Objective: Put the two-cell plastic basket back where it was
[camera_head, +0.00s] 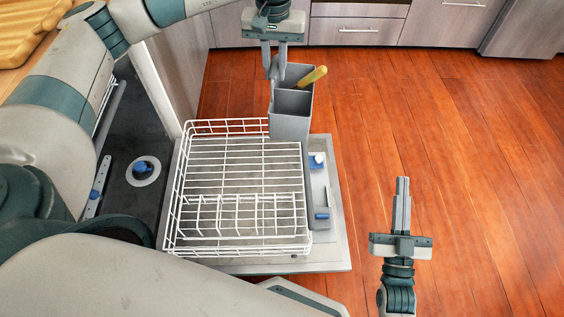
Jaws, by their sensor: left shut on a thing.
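The grey two-cell plastic basket (290,126) is upright at the far right corner of the white wire rack (240,143). Something with a yellow handle (312,77) stands in it and leans to the right. My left gripper (274,73) comes down from above and is shut on the basket's far left wall. I cannot tell whether the basket's bottom touches the rack or the door. My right gripper (402,180) is over the floor to the right of the door, empty, with its fingers together.
The rack lies on the open dishwasher door (335,190), with a dispenser panel with blue parts (320,190) at its right. The dishwasher's dark interior (125,160) is on the left. Cabinets (358,32) line the back. The wooden floor (470,150) at right is clear.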

